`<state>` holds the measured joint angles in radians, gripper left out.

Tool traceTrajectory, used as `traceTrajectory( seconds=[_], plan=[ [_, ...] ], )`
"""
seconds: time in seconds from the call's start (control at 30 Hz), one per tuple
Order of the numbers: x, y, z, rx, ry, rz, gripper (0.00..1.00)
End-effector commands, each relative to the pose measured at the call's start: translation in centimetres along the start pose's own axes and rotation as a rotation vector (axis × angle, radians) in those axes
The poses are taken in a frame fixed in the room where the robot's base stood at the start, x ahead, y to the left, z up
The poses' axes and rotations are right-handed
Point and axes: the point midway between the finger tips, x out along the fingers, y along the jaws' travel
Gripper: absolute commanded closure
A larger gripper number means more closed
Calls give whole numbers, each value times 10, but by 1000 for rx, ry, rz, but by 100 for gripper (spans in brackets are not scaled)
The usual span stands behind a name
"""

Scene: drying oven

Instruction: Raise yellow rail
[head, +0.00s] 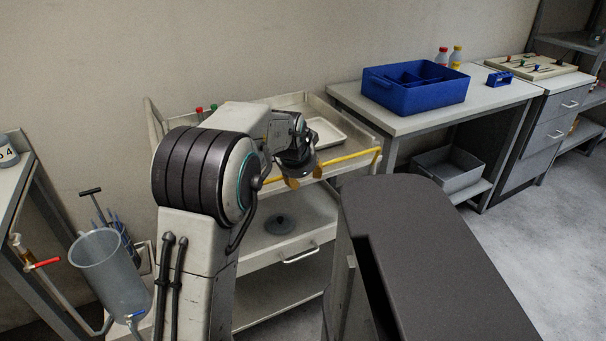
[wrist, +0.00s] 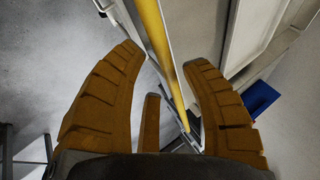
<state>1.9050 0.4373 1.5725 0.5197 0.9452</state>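The yellow rail (head: 347,157) runs along the front top edge of a pale trolley (head: 266,263) in the head view. Its right end bends back to the trolley; part of its left stretch is hidden by my gripper. My gripper (head: 305,177) is at the rail, with its orange-brown fingertips pointing down beside it. In the wrist view my gripper (wrist: 164,55) is open, and the yellow rail (wrist: 154,32) passes between the two large fingers. A gap shows on each side, and no finger visibly presses on it. A third, shorter finger is below, left of the rail.
A white tray (head: 327,134) lies on the trolley top. A blue crate (head: 415,98) stands on the table to the right, with a grey bin (head: 449,170) below. A grey cylinder (head: 110,275) stands at lower left. Floor at right is clear.

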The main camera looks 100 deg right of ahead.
Motion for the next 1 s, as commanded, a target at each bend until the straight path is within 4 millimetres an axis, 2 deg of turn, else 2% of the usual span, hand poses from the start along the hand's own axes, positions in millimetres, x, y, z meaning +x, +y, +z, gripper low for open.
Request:
traceTrajectory(
  seconds=[0.37,0.47,0.8,1.0],
  plan=[
    [-4,1,2,-1,-3,2,55],
    [-14,1,2,-1,-3,2,55],
    [-71,0,1,0,-1,0,55],
    [-99,1,0,0,-1,1,55]
  ],
)
